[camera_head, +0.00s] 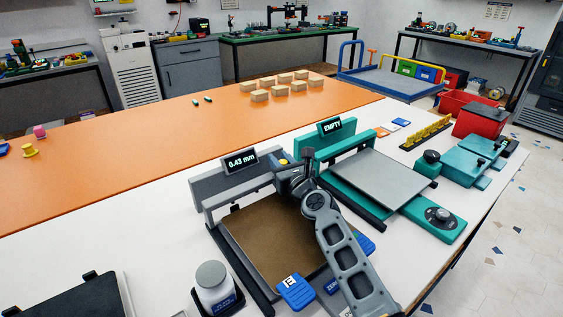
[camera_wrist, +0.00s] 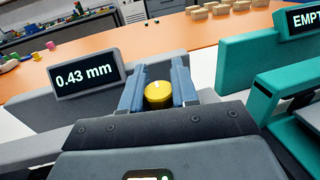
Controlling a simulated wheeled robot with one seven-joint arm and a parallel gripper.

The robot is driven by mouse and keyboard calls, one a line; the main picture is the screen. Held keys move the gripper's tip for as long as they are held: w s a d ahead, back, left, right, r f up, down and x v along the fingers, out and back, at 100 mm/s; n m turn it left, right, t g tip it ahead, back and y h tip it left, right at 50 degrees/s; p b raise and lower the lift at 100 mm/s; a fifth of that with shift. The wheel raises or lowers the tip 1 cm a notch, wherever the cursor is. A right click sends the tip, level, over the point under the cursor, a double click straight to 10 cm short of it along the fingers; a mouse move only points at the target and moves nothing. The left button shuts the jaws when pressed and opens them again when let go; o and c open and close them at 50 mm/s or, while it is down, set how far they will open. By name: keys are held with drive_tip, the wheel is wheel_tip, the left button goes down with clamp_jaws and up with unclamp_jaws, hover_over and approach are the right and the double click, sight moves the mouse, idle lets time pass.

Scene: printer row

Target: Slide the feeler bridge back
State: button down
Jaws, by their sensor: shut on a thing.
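The grey feeler bridge (camera_head: 215,184) spans the far end of the grey printer's brown bed (camera_head: 265,240). Its display (camera_head: 240,161) reads 0.43 mm. In the wrist view the bridge (camera_wrist: 30,112) runs across behind my fingers, with the display (camera_wrist: 84,77) at left. My gripper (camera_head: 289,168) is at the right part of the bridge. In the wrist view my gripper (camera_wrist: 157,78) is shut on the bridge's yellow-topped knob (camera_wrist: 158,94), which sits between the two blue-grey fingers. My arm hides the right side of the bed and the bridge's right end.
A teal printer (camera_head: 385,180) with a display (camera_head: 331,126) reading EMPTY stands close at right. Blue tags (camera_head: 296,292) hang at the bed's front. Wooden blocks (camera_head: 280,87) stand on the orange surface.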

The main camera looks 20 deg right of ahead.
drive_tip(key=c, duration=0.8)
unclamp_jaws()
drive_tip(key=shift+w+a+f, duration=0.1)
drive_tip(key=shift+w, duration=0.05)
drive_tip(key=shift+c, duration=0.2)
drive_tip(key=shift+s+d+p, duration=0.25)
drive_tip(key=shift+s+p, duration=0.3)
drive_tip(key=shift+s, duration=1.4)
drive_tip(key=shift+s+d+p, duration=0.2)
drive_tip(key=shift+s+p, duration=0.35)
drive_tip(key=shift+s, duration=1.4)
